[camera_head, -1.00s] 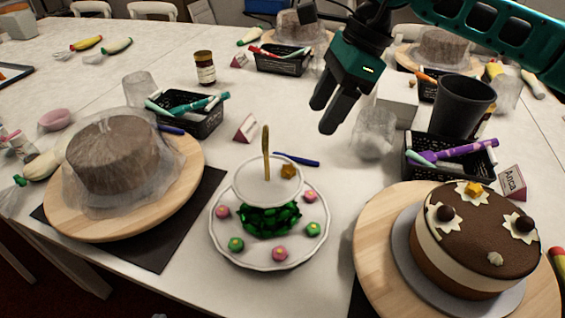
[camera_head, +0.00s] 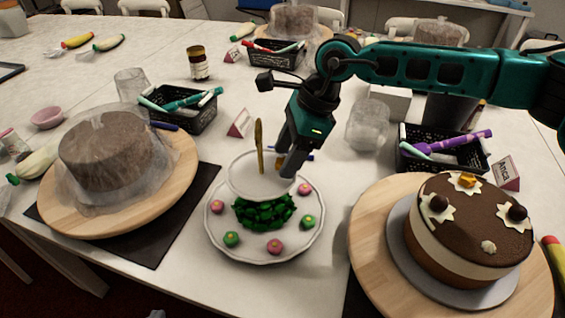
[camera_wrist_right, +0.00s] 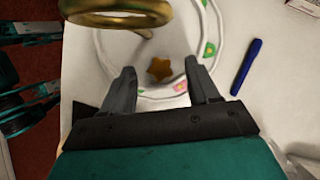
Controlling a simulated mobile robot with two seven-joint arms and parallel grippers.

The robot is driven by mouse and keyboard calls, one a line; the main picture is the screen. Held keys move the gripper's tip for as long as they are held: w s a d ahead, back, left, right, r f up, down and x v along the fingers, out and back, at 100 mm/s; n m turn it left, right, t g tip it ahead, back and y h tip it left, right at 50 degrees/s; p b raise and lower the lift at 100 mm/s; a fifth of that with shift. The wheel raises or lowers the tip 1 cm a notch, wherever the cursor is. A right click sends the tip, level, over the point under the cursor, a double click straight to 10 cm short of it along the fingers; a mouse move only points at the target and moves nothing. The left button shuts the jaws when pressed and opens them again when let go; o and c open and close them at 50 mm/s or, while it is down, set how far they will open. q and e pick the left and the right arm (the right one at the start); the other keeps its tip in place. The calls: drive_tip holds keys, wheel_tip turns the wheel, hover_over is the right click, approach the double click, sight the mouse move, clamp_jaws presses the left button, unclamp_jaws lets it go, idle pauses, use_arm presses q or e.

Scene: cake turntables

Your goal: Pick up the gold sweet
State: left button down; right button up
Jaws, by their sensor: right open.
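The gold sweet (camera_wrist_right: 158,69) is star-shaped and lies on the white upper tier (camera_head: 245,180) of a two-tier stand. In the head view my right gripper (camera_head: 287,170) is over the right side of that tier and hides most of the sweet. In the right wrist view the open fingers of my right gripper (camera_wrist_right: 161,73) stand on either side of the sweet, with gaps. The stand's gold loop handle (camera_head: 259,147) rises just left of the gripper; the wrist view shows it close by.
The lower plate (camera_head: 222,247) holds pink and green sweets around a green heap. A decorated cake (camera_head: 470,235) is to the right, a wrapped cake (camera_head: 105,160) to the left. A blue pen (camera_wrist_right: 246,67) lies beside the stand. Pen baskets (camera_head: 190,117) stand behind.

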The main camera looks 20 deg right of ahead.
drive_tip(key=shift+s+a+f, duration=0.1)
drive_tip(key=shift+s+f, duration=0.2)
drive_tip(key=shift+f, duration=0.15)
drive_tip(key=c, duration=1.1)
drive_tip(key=shift+r, duration=0.15)
